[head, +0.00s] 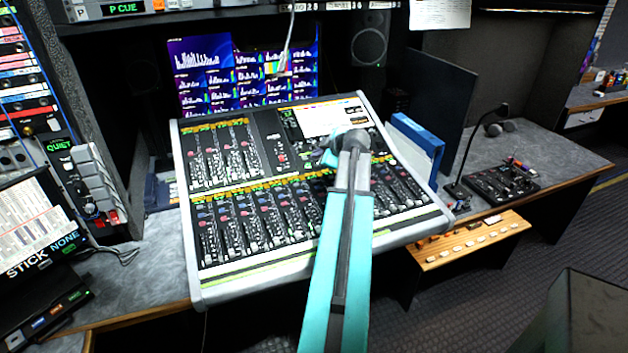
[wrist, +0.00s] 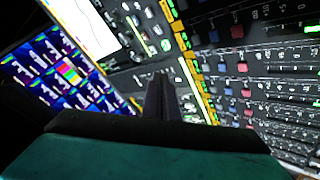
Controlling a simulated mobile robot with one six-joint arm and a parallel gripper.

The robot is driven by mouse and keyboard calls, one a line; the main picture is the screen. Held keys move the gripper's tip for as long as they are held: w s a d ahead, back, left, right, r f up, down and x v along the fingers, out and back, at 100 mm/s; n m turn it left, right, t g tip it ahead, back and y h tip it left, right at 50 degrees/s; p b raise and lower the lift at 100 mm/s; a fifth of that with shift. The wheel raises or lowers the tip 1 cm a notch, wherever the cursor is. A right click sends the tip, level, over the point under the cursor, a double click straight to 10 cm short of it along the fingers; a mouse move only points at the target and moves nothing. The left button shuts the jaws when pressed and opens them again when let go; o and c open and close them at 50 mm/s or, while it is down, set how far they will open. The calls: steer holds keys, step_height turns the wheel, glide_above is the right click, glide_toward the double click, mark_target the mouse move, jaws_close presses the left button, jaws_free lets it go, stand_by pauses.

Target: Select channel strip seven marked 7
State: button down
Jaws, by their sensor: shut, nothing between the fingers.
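The mixing console (head: 197,291) stands on the desk with two banks of channel strips, an upper left one and a long lower one. The lower bank of strips (head: 262,222) has coloured buttons and faders. No number 7 is legible in either view. My teal arm reaches over the right part of the console and hides some strips. My gripper (head: 328,157) is over the console's upper middle, by the white screen (head: 330,118). In the wrist view my gripper (wrist: 162,80) is shut and empty, pointing at the panel beside the strips. I cannot tell whether it touches.
A lit meter monitor (head: 205,60) stands behind the console. A blue binder (head: 415,138) stands at its right. A wooden button panel (head: 470,240) and a small black control box (head: 500,183) with a gooseneck microphone are further right. Equipment racks stand at left.

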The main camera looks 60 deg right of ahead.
steer(key=shift+f, duration=0.15)
steer(key=b, duration=0.1)
glide_above(316, 185)
steer(key=shift+s+a+f, duration=0.1)
steer(key=shift+s+f, duration=0.1)
steer(key=shift+f, duration=1.25)
steer(key=shift+s+a+f, duration=0.1)
steer(key=shift+s+f, duration=0.05)
steer(key=shift+f, duration=1.25)
steer(key=shift+w+d+f+b, duration=0.1)
steer(key=shift+f+b, duration=0.6)
steer(key=shift+b, duration=0.05)
steer(key=shift+w+d+f+b, duration=0.1)
steer(key=shift+f+b, duration=0.55)
steer(key=shift+b, duration=0.05)
steer(key=shift+w+f+b, duration=0.1)
steer(key=shift+f+b, duration=0.7)
steer(key=shift+b, duration=0.65)
steer(key=shift+r, duration=0.8)
steer(key=shift+r, duration=0.15)
steer(key=shift+s+a+r+p, duration=0.1)
steer(key=shift+s+r+p, duration=0.1)
steer(key=shift+r, duration=1)
steer(key=shift+s+a+r+p, duration=0.1)
steer(key=shift+s+r+p, duration=0.1)
steer(key=shift+r, duration=0.95)
